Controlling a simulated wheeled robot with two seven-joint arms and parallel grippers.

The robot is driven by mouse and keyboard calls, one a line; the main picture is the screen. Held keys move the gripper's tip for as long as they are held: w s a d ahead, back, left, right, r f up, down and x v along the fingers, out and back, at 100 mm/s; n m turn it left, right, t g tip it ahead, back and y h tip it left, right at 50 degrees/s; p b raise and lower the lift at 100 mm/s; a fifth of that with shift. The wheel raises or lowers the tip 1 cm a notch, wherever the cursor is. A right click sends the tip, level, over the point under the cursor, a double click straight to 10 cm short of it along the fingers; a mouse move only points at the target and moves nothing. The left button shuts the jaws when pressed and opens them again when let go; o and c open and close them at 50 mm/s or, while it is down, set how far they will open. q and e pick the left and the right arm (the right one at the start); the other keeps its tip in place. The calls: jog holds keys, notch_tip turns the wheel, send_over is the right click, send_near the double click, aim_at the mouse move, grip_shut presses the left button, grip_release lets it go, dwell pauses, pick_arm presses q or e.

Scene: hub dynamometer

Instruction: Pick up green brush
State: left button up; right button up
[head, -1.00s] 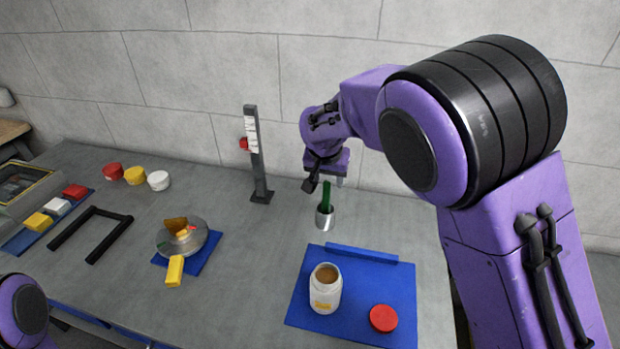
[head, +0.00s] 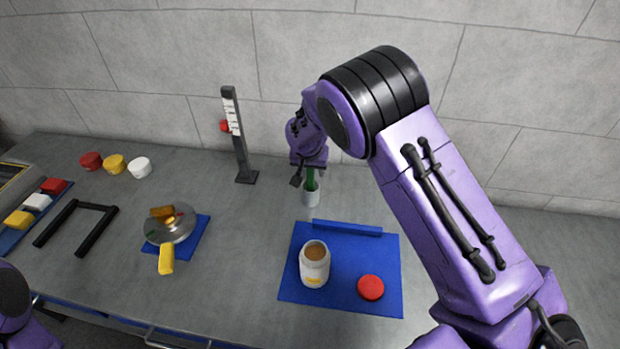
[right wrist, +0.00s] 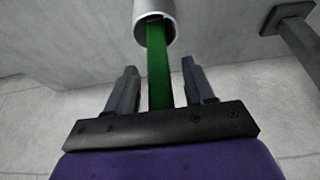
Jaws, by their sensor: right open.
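The green brush (head: 311,178) stands in a small light-grey cup (head: 311,197) behind the blue mat. My right gripper (head: 310,166) is over the cup, around the brush's top end. In the right wrist view the green handle (right wrist: 159,70) runs between the two open fingers (right wrist: 160,88), with a gap on each side. The brush's other end is hidden inside the cup (right wrist: 153,14). Of my left arm only a purple part shows at the lower left; its gripper is out of view.
A blue mat (head: 340,287) holds an open jar (head: 314,263) and a red lid (head: 370,287). An upright scale post (head: 238,140) stands left of the cup. Further left are a round metal device (head: 169,228), a black frame (head: 75,205) and several coloured pieces.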

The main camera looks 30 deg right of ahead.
grip_shut()
notch_tip(320, 180, up, 10)
jog(key=shift+a+f+b, duration=0.1)
jog(key=shift+f+b, duration=0.1)
jog(key=shift+b, duration=1)
jog(key=shift+r, duration=0.2)
